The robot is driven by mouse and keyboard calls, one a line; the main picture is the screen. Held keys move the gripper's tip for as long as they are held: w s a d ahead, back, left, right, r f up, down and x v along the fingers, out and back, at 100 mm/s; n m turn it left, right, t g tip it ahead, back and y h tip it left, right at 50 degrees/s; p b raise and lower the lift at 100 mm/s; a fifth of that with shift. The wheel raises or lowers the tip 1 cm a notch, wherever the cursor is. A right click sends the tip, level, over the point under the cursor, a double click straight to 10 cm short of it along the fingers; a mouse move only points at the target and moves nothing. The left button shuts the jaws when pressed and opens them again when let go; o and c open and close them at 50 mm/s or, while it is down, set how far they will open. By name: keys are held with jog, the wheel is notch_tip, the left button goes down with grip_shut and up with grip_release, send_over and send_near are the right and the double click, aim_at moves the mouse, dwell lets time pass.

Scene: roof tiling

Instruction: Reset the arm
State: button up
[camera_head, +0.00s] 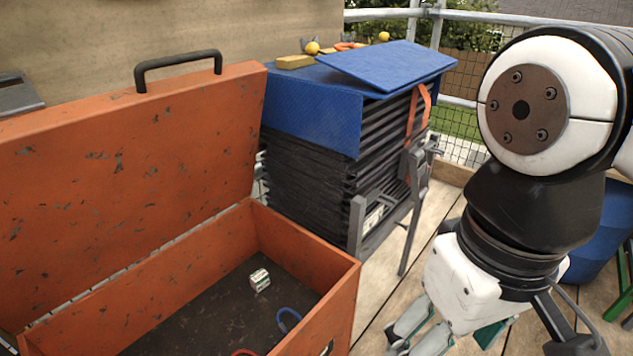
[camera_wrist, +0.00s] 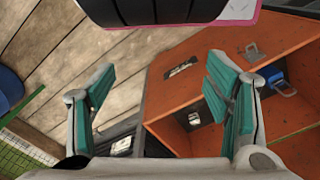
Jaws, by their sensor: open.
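My gripper (camera_wrist: 160,92) is open and empty. In the wrist view its two green-padded fingers stand wide apart, with wooden boards and an orange toolbox (camera_wrist: 178,75) behind and below them. In the head view my arm comes down at the right and my gripper (camera_head: 445,342) hangs low, partly cut off by the bottom edge. It is to the right of the toolbox (camera_head: 318,258), outside its front corner. Nothing is between the fingers.
The toolbox lid stands open. Inside lie a small white-and-green box (camera_head: 259,280) and a blue loop (camera_head: 288,320). Behind it is a dark stack under a blue cover (camera_head: 310,108). A blue barrel (camera_head: 600,238) is at right. Railings (camera_head: 438,28) border the deck.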

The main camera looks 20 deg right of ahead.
dwell(0.6)
notch_tip(320, 180, up, 34)
jog(key=t+p, duration=0.4)
jog(key=p, duration=2.8)
jog(key=shift+d+r+n+p, duration=0.2)
jog(key=shift+r+n+p, duration=0.05)
jog(key=shift+n+p, duration=0.05)
jog(key=shift+w, duration=0.1)
